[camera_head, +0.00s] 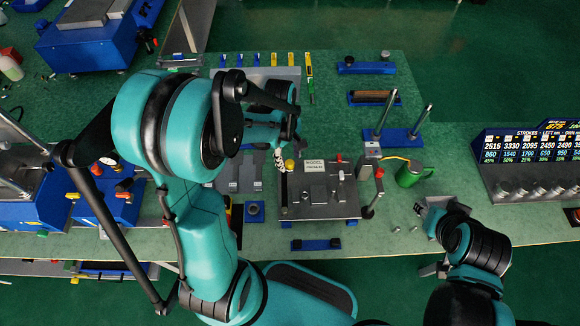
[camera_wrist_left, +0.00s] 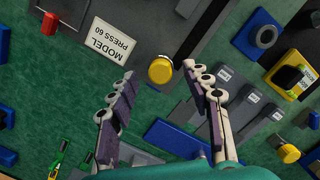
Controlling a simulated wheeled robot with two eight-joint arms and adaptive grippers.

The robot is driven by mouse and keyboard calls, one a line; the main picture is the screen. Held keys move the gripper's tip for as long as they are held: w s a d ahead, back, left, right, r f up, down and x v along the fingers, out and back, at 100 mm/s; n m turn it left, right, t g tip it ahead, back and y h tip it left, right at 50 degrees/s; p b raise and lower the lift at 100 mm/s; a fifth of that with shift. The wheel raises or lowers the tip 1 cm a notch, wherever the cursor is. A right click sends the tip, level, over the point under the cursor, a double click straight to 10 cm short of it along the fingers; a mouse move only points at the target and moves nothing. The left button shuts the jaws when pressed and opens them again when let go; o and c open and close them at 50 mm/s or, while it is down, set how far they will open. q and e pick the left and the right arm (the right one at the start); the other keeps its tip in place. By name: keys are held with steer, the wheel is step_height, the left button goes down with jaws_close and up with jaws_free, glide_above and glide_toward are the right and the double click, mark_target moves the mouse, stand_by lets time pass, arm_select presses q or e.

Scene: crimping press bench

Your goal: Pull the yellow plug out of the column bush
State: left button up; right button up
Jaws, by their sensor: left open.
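The yellow plug (camera_head: 289,165) is a round knob beside the white label plate of the press (camera_head: 320,210). In the left wrist view the yellow plug (camera_wrist_left: 160,69) is seen from above, and the bush under it is hidden. My left gripper (camera_head: 281,160) hangs over the left back corner of the press. Its two fingers (camera_wrist_left: 158,78) are spread and empty, with the plug showing between their tips. I cannot tell how far above the plug they are. My right gripper (camera_head: 425,209) is over the front edge of the bench at the right, its fingers unclear.
A blue block with a ring (camera_head: 254,210) sits left of the press. A blue base with two upright rods (camera_head: 392,136) is behind.

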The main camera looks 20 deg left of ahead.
arm_select(q)
steer(key=shift+f, duration=0.8)
steer(key=shift+d+r, duration=0.1)
steer(key=shift+c, duration=0.6)
steer(key=c, duration=0.8)
